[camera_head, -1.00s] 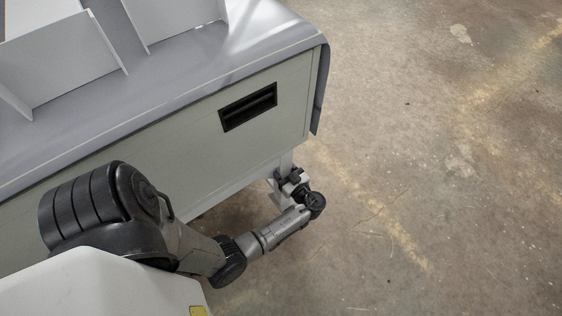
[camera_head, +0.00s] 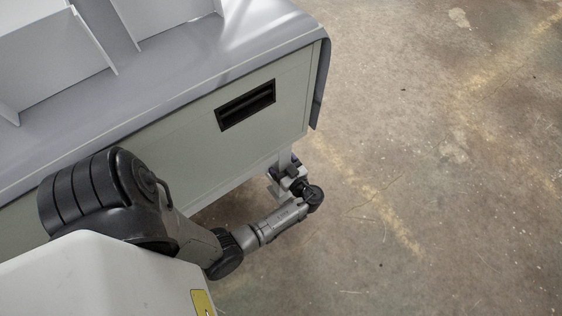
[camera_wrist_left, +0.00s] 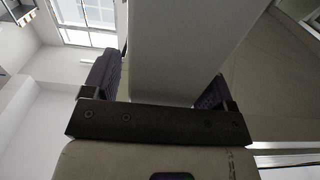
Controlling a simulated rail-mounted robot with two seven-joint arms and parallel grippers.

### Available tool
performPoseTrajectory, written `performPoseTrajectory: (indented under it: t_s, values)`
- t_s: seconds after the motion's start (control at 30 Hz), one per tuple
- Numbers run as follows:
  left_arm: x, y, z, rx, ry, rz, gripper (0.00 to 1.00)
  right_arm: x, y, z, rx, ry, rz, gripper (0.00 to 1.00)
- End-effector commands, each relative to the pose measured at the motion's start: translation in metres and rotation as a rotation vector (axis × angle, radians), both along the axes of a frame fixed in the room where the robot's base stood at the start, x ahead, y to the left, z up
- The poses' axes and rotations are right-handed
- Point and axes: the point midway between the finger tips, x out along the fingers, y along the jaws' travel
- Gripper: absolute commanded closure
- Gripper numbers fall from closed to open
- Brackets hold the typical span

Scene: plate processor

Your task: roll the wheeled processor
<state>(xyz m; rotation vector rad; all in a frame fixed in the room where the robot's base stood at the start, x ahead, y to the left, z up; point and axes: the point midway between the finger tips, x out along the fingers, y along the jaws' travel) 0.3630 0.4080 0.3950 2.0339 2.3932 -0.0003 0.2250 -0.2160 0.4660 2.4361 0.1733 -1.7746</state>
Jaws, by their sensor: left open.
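The wheeled processor is a large pale grey-green cabinet (camera_head: 165,145) with a grey top and a black recessed slot in its side. It fills the left and upper middle of the head view. A pale leg (camera_head: 286,160) hangs below its near right corner; its wheels are hidden. My left gripper (camera_head: 285,180) is at this leg. In the left wrist view the open gripper (camera_wrist_left: 157,88) has one dark finger on each side of a wide pale post (camera_wrist_left: 180,50). I cannot tell whether the fingers touch it. My right gripper is not in view.
Worn concrete floor (camera_head: 430,120) with faded yellow lines lies open to the right of the processor. White upright panels (camera_head: 55,55) stand on its top at the upper left. In the left wrist view, a bright window (camera_wrist_left: 88,12) shows at the upper left.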

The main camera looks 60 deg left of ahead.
Motion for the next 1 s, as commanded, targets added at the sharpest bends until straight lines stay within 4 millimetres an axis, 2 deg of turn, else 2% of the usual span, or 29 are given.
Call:
performPoseTrajectory:
  t_s: [0.17,0.6,0.8,1.0]
  values:
    - [0.001,-0.006,0.001,-0.001,0.001,0.0,0.21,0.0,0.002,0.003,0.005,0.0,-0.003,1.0]
    - [0.011,-0.063,0.001,-0.001,0.0,-0.001,0.21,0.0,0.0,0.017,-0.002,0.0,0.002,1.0]
    - [0.012,-0.072,0.0,0.0,0.001,-0.001,0.21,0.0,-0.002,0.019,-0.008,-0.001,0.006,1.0]
    - [0.012,-0.073,0.0,0.001,0.0,0.0,0.21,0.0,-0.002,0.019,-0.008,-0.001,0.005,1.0]
